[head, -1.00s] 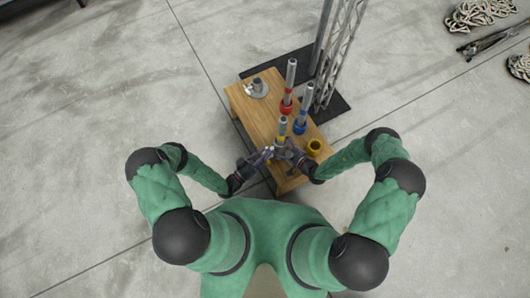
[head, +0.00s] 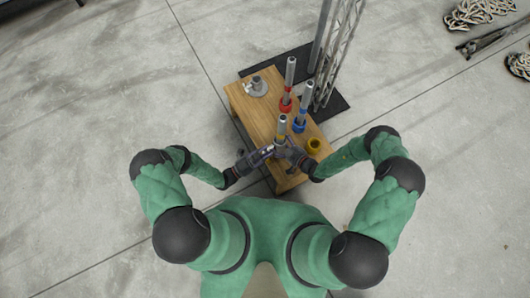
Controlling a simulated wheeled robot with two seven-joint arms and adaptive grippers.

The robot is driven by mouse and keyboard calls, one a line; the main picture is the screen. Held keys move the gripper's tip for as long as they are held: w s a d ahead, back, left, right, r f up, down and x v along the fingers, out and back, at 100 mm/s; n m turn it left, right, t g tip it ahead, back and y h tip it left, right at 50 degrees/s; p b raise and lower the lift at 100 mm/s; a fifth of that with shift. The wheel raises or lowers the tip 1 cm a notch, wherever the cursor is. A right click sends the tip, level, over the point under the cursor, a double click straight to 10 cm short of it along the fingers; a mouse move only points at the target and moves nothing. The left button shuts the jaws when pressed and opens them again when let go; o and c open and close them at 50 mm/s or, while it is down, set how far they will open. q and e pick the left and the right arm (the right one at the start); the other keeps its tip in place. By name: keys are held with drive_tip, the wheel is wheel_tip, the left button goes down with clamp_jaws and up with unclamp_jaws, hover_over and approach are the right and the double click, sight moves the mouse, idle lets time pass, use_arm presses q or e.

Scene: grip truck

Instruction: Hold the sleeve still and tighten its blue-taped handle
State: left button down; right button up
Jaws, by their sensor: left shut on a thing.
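A grey upright post with a yellow band (head: 282,127) stands near the front of the wooden table (head: 262,112). My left gripper (head: 270,150) reaches in from the left and is shut at the lower part of this yellow-banded post. My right gripper (head: 289,150) is at the same post from the right; its fingers are too small and overlapped to tell if they are open. A post with a blue collar (head: 301,125) stands just behind and to the right, apart from both grippers. I cannot make out a blue-taped handle between the grippers.
A post with a red collar (head: 286,104) stands farther back. A yellow cup-like piece (head: 314,145) sits close to my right gripper. A grey round-based part (head: 256,86) is at the back left. A metal truss (head: 338,50) rises behind the table on a black mat (head: 334,106).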

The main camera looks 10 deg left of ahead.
use_arm(q)
drive_tip(key=shift+w+a+r+m+g+h, duration=0.1)
drive_tip(key=shift+m+g+h, duration=0.2)
drive_tip(key=shift+m, duration=1.1)
idle(0.8)
drive_tip(key=c, duration=1)
unclamp_jaws()
